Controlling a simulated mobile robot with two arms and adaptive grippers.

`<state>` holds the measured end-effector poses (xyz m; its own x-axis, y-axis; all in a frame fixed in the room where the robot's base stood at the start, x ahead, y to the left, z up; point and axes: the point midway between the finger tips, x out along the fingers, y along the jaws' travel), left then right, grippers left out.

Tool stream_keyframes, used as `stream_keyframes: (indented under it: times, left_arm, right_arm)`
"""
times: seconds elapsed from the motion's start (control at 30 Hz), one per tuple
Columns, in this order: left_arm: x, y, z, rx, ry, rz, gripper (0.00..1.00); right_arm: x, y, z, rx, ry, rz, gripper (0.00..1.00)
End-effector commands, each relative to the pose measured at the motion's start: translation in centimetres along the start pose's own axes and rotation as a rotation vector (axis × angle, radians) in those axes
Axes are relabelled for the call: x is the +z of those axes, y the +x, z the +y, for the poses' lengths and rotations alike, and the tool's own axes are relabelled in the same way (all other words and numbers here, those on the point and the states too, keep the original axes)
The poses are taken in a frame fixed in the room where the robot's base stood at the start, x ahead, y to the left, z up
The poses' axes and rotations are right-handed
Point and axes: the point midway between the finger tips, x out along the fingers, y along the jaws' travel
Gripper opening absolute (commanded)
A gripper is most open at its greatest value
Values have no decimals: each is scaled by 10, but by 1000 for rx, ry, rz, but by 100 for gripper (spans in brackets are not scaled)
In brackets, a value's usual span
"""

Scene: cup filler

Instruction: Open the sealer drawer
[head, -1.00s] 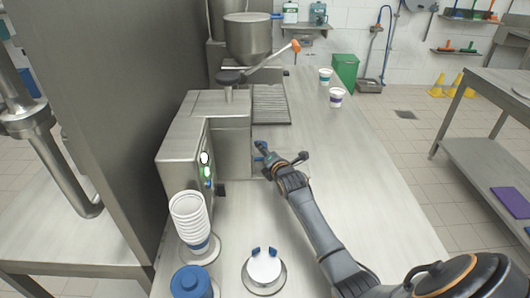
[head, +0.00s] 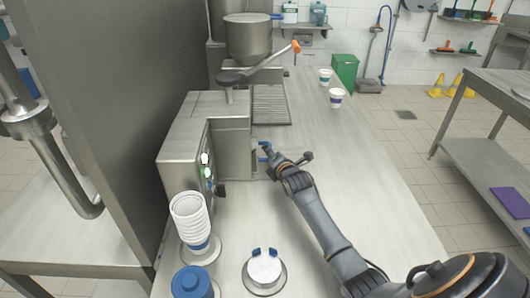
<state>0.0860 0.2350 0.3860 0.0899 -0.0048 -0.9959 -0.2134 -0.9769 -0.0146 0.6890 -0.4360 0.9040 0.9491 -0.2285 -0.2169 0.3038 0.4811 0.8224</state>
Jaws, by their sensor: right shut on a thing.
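The sealer (head: 188,130) is a boxy steel machine at left centre, with lit buttons on its front panel. Its drawer (head: 255,160) is on the right side and shows as a thin steel edge standing slightly out from the body. My right gripper (head: 265,152), with blue fingertips, is at the drawer's outer side and is shut on the drawer handle. The handle itself is mostly hidden by the fingers. My left gripper is not in view.
A stack of white cups (head: 190,218) and a blue-lidded container (head: 191,283) stand in front of the sealer. A round fixture with blue tabs (head: 264,270) sits nearby. Two cups (head: 336,98) stand farther back. The counter (head: 340,170) right of the drawer is clear except for my arm.

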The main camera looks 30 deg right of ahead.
Motion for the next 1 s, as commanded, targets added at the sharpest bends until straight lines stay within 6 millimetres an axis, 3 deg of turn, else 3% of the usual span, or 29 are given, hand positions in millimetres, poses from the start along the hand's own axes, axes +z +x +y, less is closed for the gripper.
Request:
stream_keyframes:
  times: [0.6,1.0]
  left_arm:
    - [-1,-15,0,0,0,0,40]
    - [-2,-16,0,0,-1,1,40]
  right_arm:
    - [100,-39,-75,-6,-7,0,0]
    - [124,-49,-93,-4,-1,0,0]
